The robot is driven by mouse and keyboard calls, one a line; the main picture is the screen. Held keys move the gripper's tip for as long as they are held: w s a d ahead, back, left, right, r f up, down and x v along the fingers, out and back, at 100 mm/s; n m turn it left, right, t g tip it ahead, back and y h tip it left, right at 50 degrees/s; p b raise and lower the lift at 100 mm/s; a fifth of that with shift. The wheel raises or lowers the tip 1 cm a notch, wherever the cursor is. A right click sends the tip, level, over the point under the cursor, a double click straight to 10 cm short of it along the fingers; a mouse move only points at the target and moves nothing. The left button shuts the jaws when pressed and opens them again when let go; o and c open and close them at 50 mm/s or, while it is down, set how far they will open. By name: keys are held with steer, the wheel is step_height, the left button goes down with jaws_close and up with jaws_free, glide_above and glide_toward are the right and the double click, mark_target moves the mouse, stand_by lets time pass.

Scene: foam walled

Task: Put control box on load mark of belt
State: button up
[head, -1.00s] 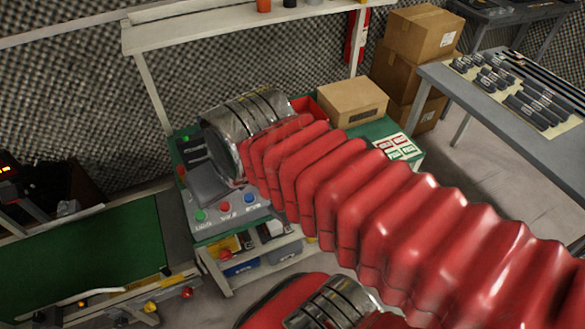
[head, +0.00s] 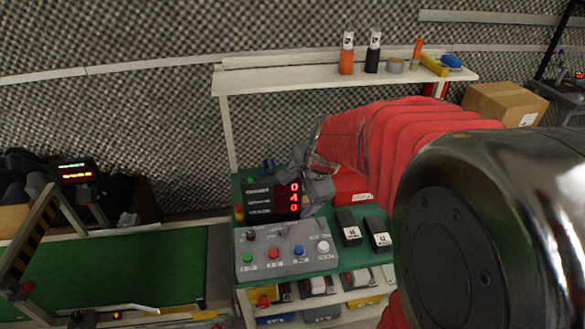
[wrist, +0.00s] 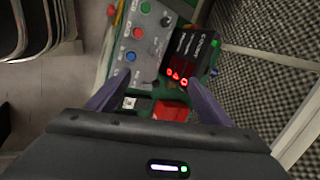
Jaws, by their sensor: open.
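The control box (head: 288,251) is a grey box with coloured buttons and knobs at the front of the green-topped bench. It also shows in the wrist view (wrist: 148,38), beyond my fingertips. My gripper (wrist: 158,78) is open, with nothing between its fingers. In the head view my gripper (head: 308,185) is partly hidden by my arm, above the bench behind the control box and near the red-digit display (head: 272,200). The belt (head: 110,272) is a green conveyor to the left of the bench. I cannot make out a load mark on it.
Two black boxes (head: 363,231) lie right of the control box. A shelf (head: 300,78) with bottles stands above the bench's back. A striped frame (head: 34,235) spans the belt's left part. Bins (head: 320,290) fill the lower shelf. The belt's visible green surface looks clear.

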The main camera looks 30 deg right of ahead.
steer(key=w+d+f+m+g+h, duration=0.1)
steer(key=w+d+f+m, duration=0.1)
steer(key=d+f+m, duration=1.8)
steer(key=d+f, duration=0.2)
steer(key=d, duration=0.2)
steer(key=shift+w+f+m, duration=0.15)
steer(key=shift+w+m, duration=0.15)
steer(key=shift+w, duration=0.05)
steer(key=shift+f, duration=0.1)
glide_above(349, 224)
steer(key=s, duration=0.2)
steer(key=f, duration=0.4)
steer(key=a+f, duration=0.1)
steer(key=f, duration=0.2)
steer(key=shift+s, duration=0.15)
steer(key=shift+w+d+f, duration=0.1)
steer(key=shift+w+f, duration=0.1)
steer(key=shift+f, duration=0.2)
steer(key=shift+f, duration=0.1)
steer(key=shift+d+x, duration=0.1)
steer(key=shift+x, duration=1.15)
steer(key=shift+d+x, duration=0.15)
steer(key=shift+x, duration=1.1)
steer(key=shift+w, duration=0.15)
